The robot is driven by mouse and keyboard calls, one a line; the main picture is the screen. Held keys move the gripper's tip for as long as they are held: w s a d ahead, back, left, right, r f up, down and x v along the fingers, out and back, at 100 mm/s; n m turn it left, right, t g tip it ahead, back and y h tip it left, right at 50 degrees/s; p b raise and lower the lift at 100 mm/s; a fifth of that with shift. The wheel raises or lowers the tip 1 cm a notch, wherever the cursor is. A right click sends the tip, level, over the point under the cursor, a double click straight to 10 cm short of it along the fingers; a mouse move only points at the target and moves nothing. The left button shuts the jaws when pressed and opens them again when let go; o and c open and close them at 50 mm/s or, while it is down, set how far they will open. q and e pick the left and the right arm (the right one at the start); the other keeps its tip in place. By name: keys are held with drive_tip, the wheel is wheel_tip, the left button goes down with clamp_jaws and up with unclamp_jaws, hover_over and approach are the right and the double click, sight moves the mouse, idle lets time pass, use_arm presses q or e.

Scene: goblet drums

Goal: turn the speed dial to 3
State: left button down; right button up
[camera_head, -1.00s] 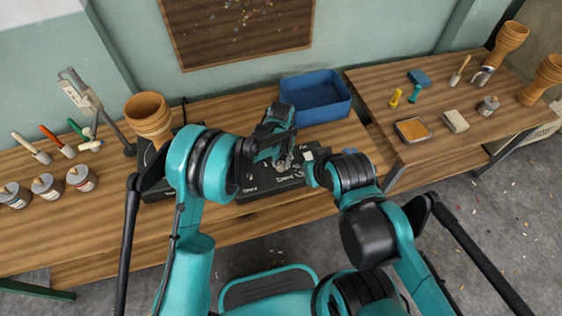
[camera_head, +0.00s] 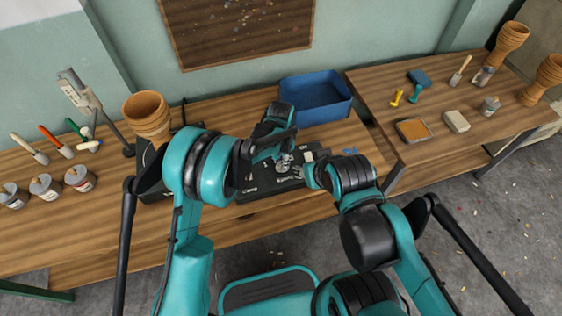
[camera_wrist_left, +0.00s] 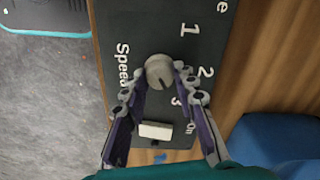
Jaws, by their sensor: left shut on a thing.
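The speed dial (camera_wrist_left: 160,71) is a round grey knob on a dark control panel (camera_wrist_left: 200,48) in the left wrist view. "Speed" is printed to its left, and 1, 2 and 3 run from above it around to its lower right. A small dark line on the knob points down and slightly right, roughly toward the 3. My left gripper (camera_wrist_left: 162,77) is shut on the dial, one finger on each side. In the head view the panel (camera_head: 252,187) lies on the bench, with my left gripper (camera_head: 283,161) over it.
A white switch (camera_wrist_left: 156,131) marked "On" lies below the dial in the left wrist view. A blue bin (camera_head: 316,98) stands behind the panel. A second table (camera_head: 440,150) at right holds tools.

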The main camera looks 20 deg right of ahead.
use_arm(q)
drive_tip(key=shift+m, duration=0.3)
drive_tip(key=c, duration=1.2)
unclamp_jaws()
wheel_tip(320, 180, up, 12)
